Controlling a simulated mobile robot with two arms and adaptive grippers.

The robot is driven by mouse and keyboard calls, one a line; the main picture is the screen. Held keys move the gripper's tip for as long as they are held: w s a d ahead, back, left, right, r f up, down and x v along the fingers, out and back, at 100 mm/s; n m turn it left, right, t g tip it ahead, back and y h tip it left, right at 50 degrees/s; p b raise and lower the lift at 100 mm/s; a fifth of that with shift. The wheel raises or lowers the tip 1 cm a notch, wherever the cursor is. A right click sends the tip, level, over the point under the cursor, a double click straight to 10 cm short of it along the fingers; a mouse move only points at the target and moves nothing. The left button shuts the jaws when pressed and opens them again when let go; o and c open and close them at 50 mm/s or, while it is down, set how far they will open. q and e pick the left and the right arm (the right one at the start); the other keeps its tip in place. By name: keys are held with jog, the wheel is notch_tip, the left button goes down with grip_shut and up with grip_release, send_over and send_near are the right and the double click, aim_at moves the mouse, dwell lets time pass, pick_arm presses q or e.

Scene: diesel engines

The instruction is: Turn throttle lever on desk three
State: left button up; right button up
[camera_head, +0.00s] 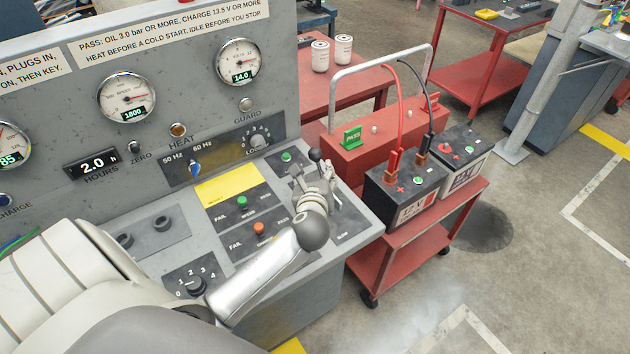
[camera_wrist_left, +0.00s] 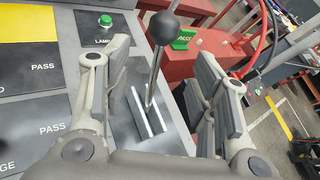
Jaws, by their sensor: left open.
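The throttle lever (camera_wrist_left: 153,75) is a thin metal rod with a black ball knob, standing from a slotted plate on the grey desk in the left wrist view. Its black knob (camera_head: 315,155) shows in the head view at the desk's right end. My left gripper (camera_head: 312,178) is open over that end of the desk. In the left wrist view, the lever shows in the gap between its two fingers (camera_wrist_left: 162,65), with visible space on both sides. In the head view, the gripper hides most of the rod and the slot.
The desk's upright panel (camera_head: 185,105) with gauges rises behind the arm. A yellow label (camera_head: 228,185) and pass/fail buttons lie left of the gripper. Right of the desk stands a red cart (camera_head: 405,255) with two batteries and cables.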

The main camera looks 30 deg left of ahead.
pick_arm(q)
jog(key=v, duration=0.3)
jog(key=shift+s, duration=0.1)
dwell(0.5)
